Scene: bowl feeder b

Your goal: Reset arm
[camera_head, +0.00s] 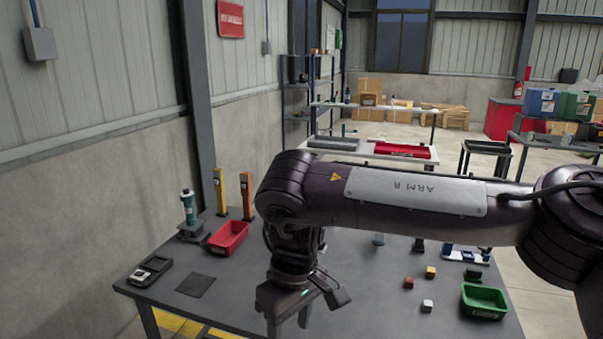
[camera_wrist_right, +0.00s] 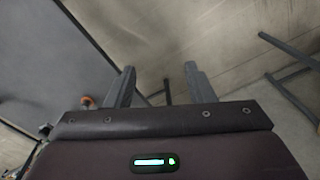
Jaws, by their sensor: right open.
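My right arm, marked ARM R, comes in from the right and spans the table (camera_head: 345,300) in the head view. Its right gripper (camera_head: 288,318) hangs fingers-down near the table's front edge, left of centre. In the wrist view the two fingers of the right gripper (camera_wrist_right: 160,85) stand apart with nothing between them. The dark table top (camera_wrist_right: 35,55) and its edge lie to their left there, with concrete beyond. My left gripper is not in view. The arm hides part of the table's back.
A red bin (camera_head: 228,238), a teal bottle (camera_head: 188,207), a yellow post (camera_head: 220,192) and a dark mat (camera_head: 195,285) are left of the gripper. A red cube (camera_head: 408,283), yellow cube (camera_head: 431,272), white cube (camera_head: 427,306) and green bin (camera_head: 485,300) are right.

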